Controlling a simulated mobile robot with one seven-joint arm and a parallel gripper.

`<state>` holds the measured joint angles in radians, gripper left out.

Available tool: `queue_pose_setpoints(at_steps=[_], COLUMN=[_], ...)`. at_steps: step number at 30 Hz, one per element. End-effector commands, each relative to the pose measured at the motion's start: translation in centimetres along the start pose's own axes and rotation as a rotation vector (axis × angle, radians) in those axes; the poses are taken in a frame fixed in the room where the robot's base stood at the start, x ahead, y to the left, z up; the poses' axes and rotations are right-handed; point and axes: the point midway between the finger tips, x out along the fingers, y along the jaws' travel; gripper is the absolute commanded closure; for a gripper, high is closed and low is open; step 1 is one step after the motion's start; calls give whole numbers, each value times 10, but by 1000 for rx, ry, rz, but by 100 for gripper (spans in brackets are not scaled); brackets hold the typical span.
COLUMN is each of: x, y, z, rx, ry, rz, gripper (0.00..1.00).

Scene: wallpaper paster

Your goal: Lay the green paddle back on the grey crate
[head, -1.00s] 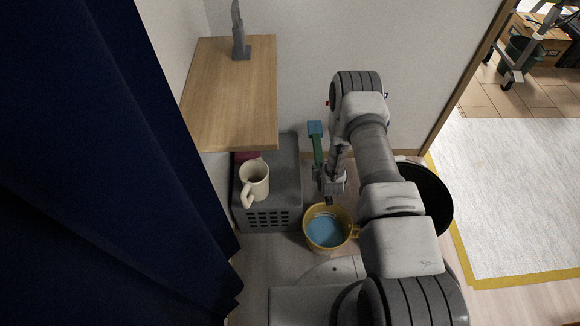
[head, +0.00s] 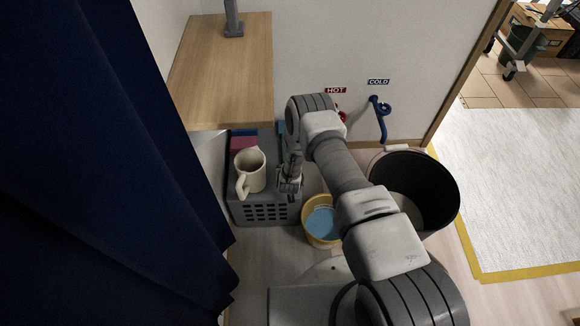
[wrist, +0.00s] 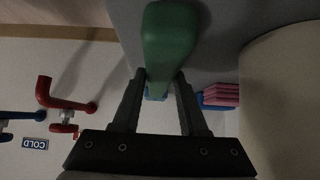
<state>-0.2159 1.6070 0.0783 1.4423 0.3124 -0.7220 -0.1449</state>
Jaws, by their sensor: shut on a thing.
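My gripper (head: 290,188) is shut on the green paddle (wrist: 168,42). In the wrist view the fingers (wrist: 160,80) close around its green part, and a bit of blue shows between them. In the head view a green strip of the paddle (head: 281,138) shows behind my arm; the rest is hidden. The grey crate (head: 237,210) stands below the wooden shelf. My gripper is at the crate's right side, right of the cream mug (head: 252,178). I cannot tell whether the paddle touches the crate.
The mug stands on the crate, with pink (head: 243,143) and blue (head: 243,131) pieces behind it. A yellow bucket (head: 307,231) of blue liquid stands right of the crate, with a black bin (head: 445,208) farther right. A blue tap (head: 381,118) is on the wall. The wooden shelf (head: 225,75) overhangs the crate's back.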

Motion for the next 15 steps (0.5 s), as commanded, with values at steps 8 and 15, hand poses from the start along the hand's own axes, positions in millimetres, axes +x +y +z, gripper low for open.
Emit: queue_pose_setpoints(at_steps=[8, 15], x=[0, 0], y=[0, 0], z=[5, 4], rx=[-1, -1], ry=[-9, -8], rz=[-1, -1], gripper=[100, 28])
